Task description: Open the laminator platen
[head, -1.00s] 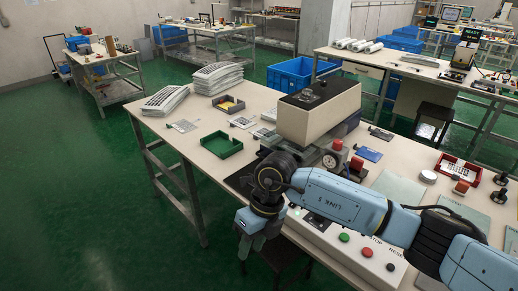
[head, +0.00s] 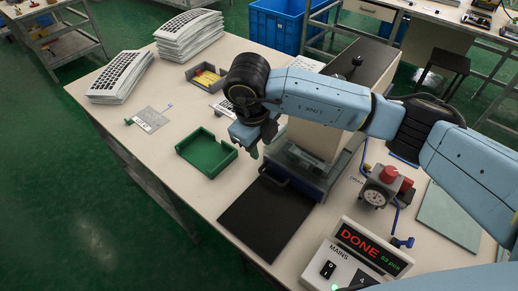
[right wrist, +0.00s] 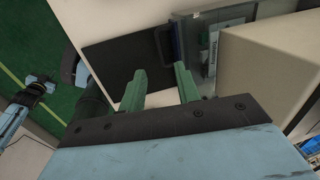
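The laminator (head: 335,135) is a beige box with a dark top on a grey-blue base. A flat black plate (head: 262,222) lies at its near side, with a dark bar handle (head: 272,179) at the edge by the base. The plate (right wrist: 125,62) and handle (right wrist: 160,47) also show in the right wrist view. I cannot tell which part is the platen. My right gripper (head: 254,142) is open and empty, above the table between the green tray and the laminator, apart from the handle. What looks like my left gripper (right wrist: 42,86) shows small at the right wrist view's left.
A green tray (head: 206,160) lies left of the laminator. A control box (head: 355,262) reads DONE. A gauge with a red knob (head: 380,192) stands right of the laminator. Keypad stacks (head: 190,38) stand at the back left. The table's front left is clear.

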